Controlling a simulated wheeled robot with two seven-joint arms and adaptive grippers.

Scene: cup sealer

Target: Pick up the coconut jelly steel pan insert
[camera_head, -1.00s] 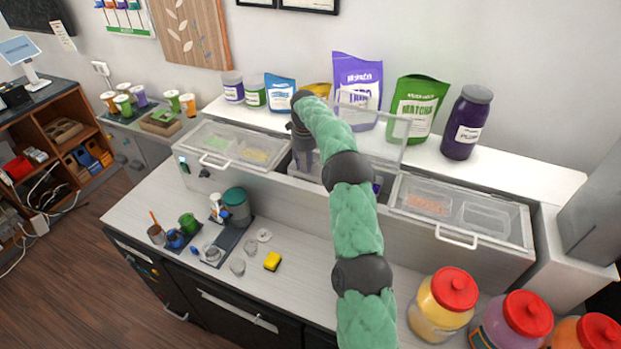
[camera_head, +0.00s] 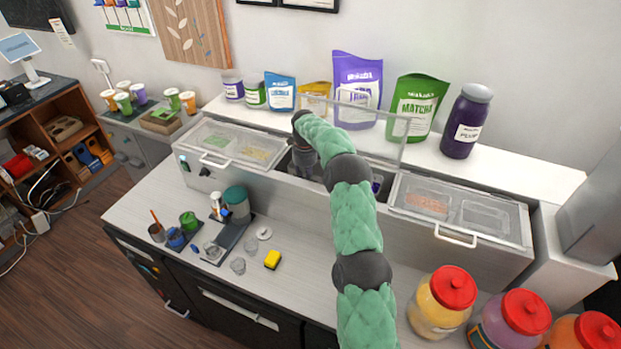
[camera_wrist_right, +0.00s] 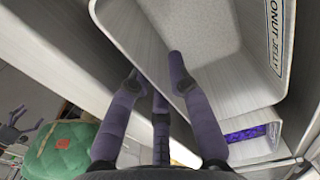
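The coconut jelly pan insert (camera_wrist_right: 205,25) fills the top of the right wrist view. It is a pale, empty-looking pan whose label, partly cut off, ends in "ONUT JELLY". My right gripper (camera_wrist_right: 156,72) has its dark fingers at the pan's near rim, one over the inside and the others at the rim's outer side. Whether they press on the wall is not clear. In the head view my right gripper (camera_head: 305,158) reaches down into the open middle bay of the counter unit, and my arm hides much of the bay.
A raised clear lid (camera_head: 350,125) stands behind my arm. Closed lidded bays lie left (camera_head: 198,143) and right (camera_head: 512,222). Pouches and jars, including a purple jar (camera_head: 467,122), line the shelf behind. Red-lidded jars (camera_head: 440,303) stand at the front right.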

